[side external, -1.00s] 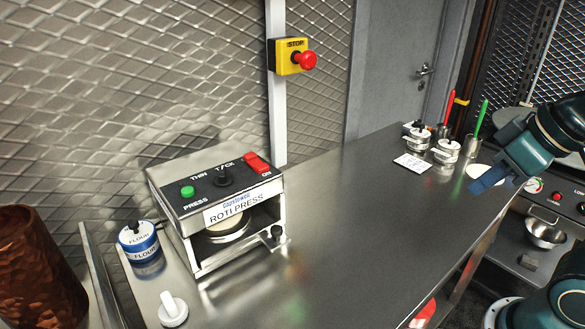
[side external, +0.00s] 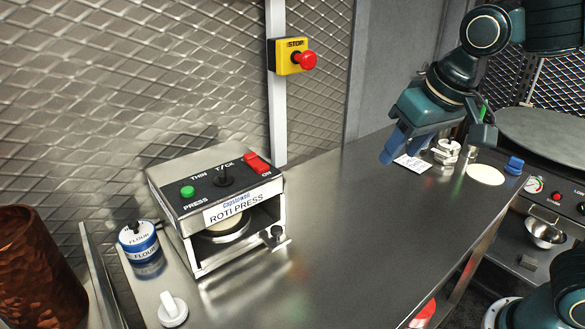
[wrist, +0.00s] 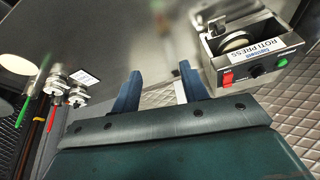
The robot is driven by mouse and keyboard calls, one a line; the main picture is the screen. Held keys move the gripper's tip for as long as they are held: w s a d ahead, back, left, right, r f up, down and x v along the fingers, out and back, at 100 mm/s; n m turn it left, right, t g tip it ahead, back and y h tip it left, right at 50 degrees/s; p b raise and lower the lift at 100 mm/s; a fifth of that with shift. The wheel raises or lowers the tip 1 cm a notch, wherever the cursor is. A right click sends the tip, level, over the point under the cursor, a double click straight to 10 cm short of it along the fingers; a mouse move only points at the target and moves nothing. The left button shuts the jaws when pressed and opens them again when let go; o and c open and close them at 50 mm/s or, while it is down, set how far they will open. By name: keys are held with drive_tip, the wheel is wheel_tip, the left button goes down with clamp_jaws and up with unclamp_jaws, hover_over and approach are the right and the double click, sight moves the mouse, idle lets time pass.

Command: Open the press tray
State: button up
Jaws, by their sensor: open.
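The roti press (side external: 215,200) is a steel box at the left end of the counter, with a green button, a dark knob and a red switch on top. Its open front shows a pale round plate (side external: 223,228) inside. A dark knob (side external: 277,233) sticks out at the front right of the press. In the wrist view the press (wrist: 237,45) is at the upper right. My gripper (side external: 388,158) is open and empty above the counter's far right part, well apart from the press. Its two blue fingers (wrist: 157,88) show spread in the wrist view.
A flour tin (side external: 140,247) and a white knob-like piece (side external: 172,309) stand by the press. Lidded containers (side external: 446,150), a white card (side external: 411,163) and a pale disc (side external: 485,174) lie near my gripper. A stop button (side external: 291,57) is on the post. The middle counter (side external: 350,235) is clear.

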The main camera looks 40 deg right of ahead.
sight(277, 229)
drive_tip(key=w+a+f+m, duration=0.1)
drive_tip(key=w+a, duration=0.3)
drive_tip(key=a, duration=0.4)
drive_tip(key=w+a+f+m+h, duration=0.1)
drive_tip(key=w+a+f, duration=0.3)
drive_tip(key=a, duration=0.5)
drive_tip(key=shift+w+f+g, duration=0.2)
drive_tip(key=shift+w+g, duration=0.1)
drive_tip(key=shift+w, duration=0.4)
drive_tip(key=x, duration=1.3)
drive_tip(key=shift+w+d+f, duration=0.25)
drive_tip(key=shift+f, duration=0.05)
drive_tip(key=shift+c, duration=0.2)
clamp_jaws()
